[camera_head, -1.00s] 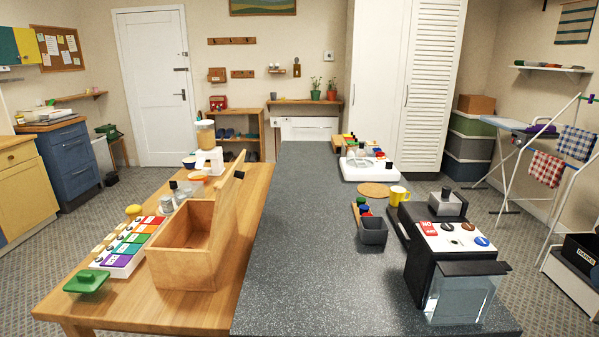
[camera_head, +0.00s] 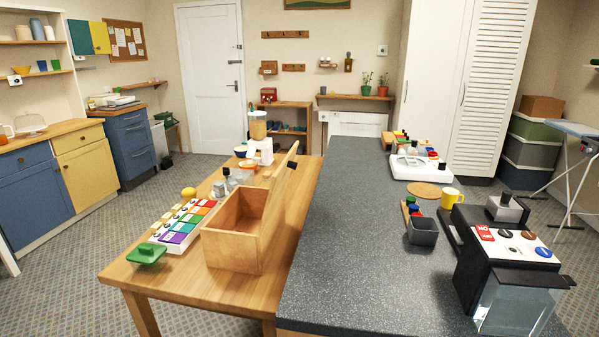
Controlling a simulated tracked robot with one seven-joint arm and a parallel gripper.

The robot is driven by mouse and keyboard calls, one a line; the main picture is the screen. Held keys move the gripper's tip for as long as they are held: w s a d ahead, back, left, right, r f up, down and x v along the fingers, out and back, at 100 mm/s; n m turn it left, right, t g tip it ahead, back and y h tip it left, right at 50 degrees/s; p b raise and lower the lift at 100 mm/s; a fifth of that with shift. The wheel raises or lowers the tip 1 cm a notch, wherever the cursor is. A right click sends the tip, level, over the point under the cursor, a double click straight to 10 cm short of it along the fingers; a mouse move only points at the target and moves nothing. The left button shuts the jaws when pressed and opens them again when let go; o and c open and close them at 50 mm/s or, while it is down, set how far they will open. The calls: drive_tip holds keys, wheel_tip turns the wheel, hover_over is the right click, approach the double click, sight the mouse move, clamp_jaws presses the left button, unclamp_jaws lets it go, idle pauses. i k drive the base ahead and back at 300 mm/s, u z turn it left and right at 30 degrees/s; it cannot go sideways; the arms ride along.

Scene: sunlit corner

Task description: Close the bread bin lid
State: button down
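The bread bin (camera_head: 232,251) is a wooden box on the wooden table, left of the grey counter. Its lid (camera_head: 282,190) stands raised along the box's right side, so the inside shows and I see no contents in the visible part. The lid has a small dark knob (camera_head: 293,165) near its top. My gripper is not in view.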

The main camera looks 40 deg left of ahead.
sight(280, 180)
drive_tip(key=u, duration=0.1)
drive_tip(key=k, duration=0.9)
drive_tip(key=u, duration=0.75)
drive_tip(key=i, duration=1)
drive_tip(key=u, duration=0.05)
